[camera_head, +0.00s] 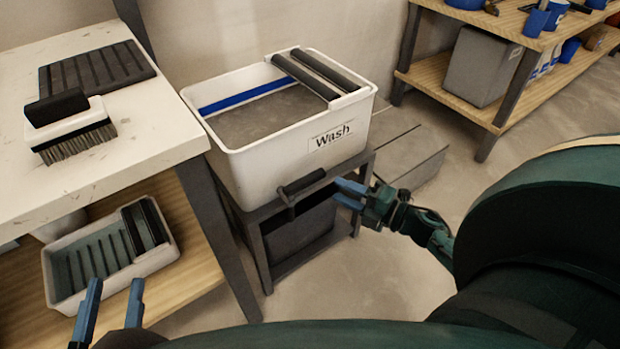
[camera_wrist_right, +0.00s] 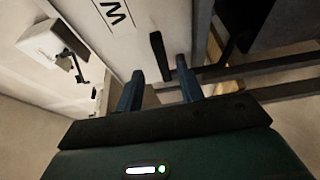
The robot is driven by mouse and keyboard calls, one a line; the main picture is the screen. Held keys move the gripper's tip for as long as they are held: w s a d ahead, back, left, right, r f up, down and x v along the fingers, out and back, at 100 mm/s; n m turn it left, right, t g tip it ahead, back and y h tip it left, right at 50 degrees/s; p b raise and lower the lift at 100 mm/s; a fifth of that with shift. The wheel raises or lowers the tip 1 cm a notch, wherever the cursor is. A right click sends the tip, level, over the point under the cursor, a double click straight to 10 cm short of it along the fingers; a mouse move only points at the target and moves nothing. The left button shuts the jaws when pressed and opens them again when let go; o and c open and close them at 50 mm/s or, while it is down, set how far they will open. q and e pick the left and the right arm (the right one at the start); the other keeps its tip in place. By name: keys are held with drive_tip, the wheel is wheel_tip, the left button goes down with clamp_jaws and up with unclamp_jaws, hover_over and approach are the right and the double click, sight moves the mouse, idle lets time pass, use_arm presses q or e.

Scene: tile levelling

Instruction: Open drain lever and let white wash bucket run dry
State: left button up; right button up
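The white wash bucket (camera_head: 255,168), labelled "Wash", stands on a dark stand and holds murky grey-brown liquid (camera_head: 265,115). The black drain lever (camera_head: 303,182) is a bar at the bucket's lower front; it also shows in the right wrist view (camera_wrist_right: 158,52). My right gripper (camera_head: 346,193) is open just right of the lever in the head view. In the right wrist view its two blue fingers (camera_wrist_right: 160,88) are apart, with the lever ahead of the gap; I cannot tell whether they touch. My left gripper (camera_head: 112,296) is open and empty at the lower left.
Dark rollers (camera_head: 315,73) lie across the bucket's right rim. The worktable (camera_head: 150,135) at left holds a brush (camera_head: 70,125) and a dark ribbed pad (camera_head: 97,68). A grey-white tray (camera_head: 150,260) sits on its lower shelf. Shelving (camera_head: 450,82) stands back right. Floor is clear in front of the stand.

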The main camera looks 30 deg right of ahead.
sight(317, 180)
drive_tip(key=b+x, duration=0.1)
drive_tip(key=x, duration=0.8)
drive_tip(key=shift+b, duration=0.3)
drive_tip(key=shift+c, duration=0.6)
clamp_jaws()
